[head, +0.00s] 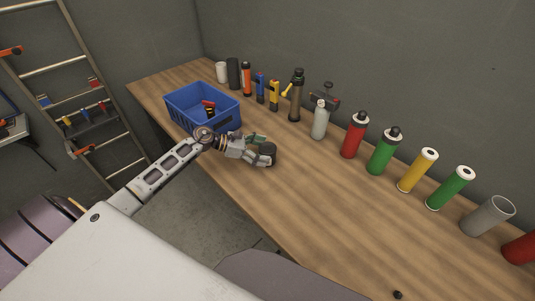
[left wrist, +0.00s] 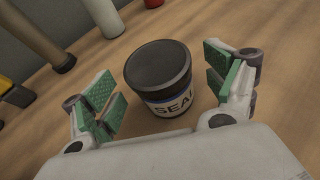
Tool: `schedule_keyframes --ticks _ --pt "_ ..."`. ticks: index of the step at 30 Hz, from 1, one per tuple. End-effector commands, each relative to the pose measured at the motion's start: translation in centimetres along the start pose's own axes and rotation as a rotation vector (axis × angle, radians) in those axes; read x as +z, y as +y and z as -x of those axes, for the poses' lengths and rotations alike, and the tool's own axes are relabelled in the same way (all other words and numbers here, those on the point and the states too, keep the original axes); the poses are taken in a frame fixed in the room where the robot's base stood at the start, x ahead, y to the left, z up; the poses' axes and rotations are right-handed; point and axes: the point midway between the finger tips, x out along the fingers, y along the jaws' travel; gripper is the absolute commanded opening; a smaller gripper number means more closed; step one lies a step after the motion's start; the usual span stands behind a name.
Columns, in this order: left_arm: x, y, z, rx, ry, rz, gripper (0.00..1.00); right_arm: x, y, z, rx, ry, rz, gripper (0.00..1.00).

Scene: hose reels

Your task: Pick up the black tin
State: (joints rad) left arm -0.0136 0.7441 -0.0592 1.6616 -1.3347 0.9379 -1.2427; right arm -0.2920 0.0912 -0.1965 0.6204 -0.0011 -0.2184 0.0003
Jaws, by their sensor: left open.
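The black tin (left wrist: 160,72) stands upright on the wooden table in the left wrist view. It has a dark lid and a white label with dark letters. In the head view the tin (head: 267,152) shows as a small dark shape at the tip of my left gripper (head: 262,146). My left gripper (left wrist: 166,88) is open, with one green-padded finger on each side of the tin. A gap shows between the pads and the tin. My right gripper is not in view.
A blue crate (head: 190,124) with items in it stands left of my gripper. A row of bottles and canisters, including a red one (head: 353,136) and a green one (head: 382,152), lines the table's back edge.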

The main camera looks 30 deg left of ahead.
Motion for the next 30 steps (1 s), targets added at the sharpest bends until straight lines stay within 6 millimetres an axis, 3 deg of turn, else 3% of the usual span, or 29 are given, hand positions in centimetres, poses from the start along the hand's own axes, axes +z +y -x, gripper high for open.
schedule_keyframes --ticks 6,11,23,30 --pt "0.1 0.0 -1.7 0.0 -0.001 0.0 0.86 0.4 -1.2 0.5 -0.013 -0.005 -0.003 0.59" --pt "0.0 0.0 -2.0 0.0 0.001 -0.001 0.86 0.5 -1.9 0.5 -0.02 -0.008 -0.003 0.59" --pt "0.0 0.0 -2.0 0.0 0.0 -0.001 0.86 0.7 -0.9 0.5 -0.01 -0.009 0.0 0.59" --pt "0.0 0.0 -2.0 0.0 0.0 -0.001 0.55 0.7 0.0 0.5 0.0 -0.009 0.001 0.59"
